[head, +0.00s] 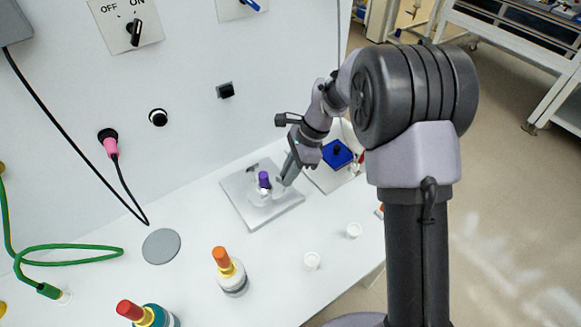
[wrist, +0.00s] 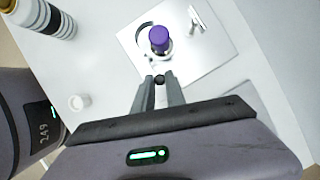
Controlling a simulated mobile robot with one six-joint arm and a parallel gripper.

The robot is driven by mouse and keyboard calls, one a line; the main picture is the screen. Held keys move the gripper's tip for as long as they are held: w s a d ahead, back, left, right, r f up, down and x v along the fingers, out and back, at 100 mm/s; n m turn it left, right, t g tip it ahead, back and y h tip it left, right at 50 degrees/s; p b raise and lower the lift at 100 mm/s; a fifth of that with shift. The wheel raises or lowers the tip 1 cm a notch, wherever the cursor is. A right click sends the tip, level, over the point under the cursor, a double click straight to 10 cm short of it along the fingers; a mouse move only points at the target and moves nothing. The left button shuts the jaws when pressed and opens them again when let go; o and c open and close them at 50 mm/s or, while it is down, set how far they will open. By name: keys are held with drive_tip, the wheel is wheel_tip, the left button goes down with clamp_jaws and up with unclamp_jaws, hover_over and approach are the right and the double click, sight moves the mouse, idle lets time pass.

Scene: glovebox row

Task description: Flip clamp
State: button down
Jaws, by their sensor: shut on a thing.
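A square light-grey plate (head: 234,190) lies on the white bench and also shows in the wrist view (wrist: 205,62). On it stands a clear piece with a purple top (head: 264,179), which also shows in the wrist view (wrist: 159,38). My gripper (head: 281,184) is at the plate's right side, beside this piece. In the wrist view the fingertips (wrist: 160,80) are closed on a small black knob (wrist: 160,79), seemingly the clamp handle's end, just in front of the purple-topped piece. The rest of the clamp is hard to make out. A small metal part (wrist: 198,20) lies on the plate.
A blue-topped object (head: 337,153) stands on another plate behind my gripper. Two small white cups (head: 312,261) (head: 353,230), an orange-capped bottle (head: 232,276) and a red-capped bottle (head: 145,314) stand in front. A grey disc (head: 161,246) lies left. A green cable (head: 68,247) crosses the left bench.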

drive_tip(key=n+p, duration=0.1)
drive_tip(key=p, duration=0.1)
drive_tip(key=w+a+n+g+p, duration=0.1)
drive_tip(key=n+p, duration=0.1)
drive_tip(key=w+a+n+p, duration=0.1)
drive_tip(key=n+p, duration=0.1)
drive_tip(key=shift+r+g+h, duration=0.2)
drive_tip(key=shift+g+h, duration=0.2)
drive_tip(key=shift+w+a+f+n+g+h+p, duration=0.15)
drive_tip(key=shift+a+n+g+h+p, duration=0.2)
drive_tip(key=shift+n+p, duration=0.5)
drive_tip(key=shift+w+a+f+n+g+h+p, duration=0.2)
drive_tip(key=shift+a+n+p, duration=0.25)
drive_tip(key=shift+n, duration=0.7)
drive_tip(key=shift+r, duration=0.15)
drive_tip(key=c, duration=1.4)
unclamp_jaws()
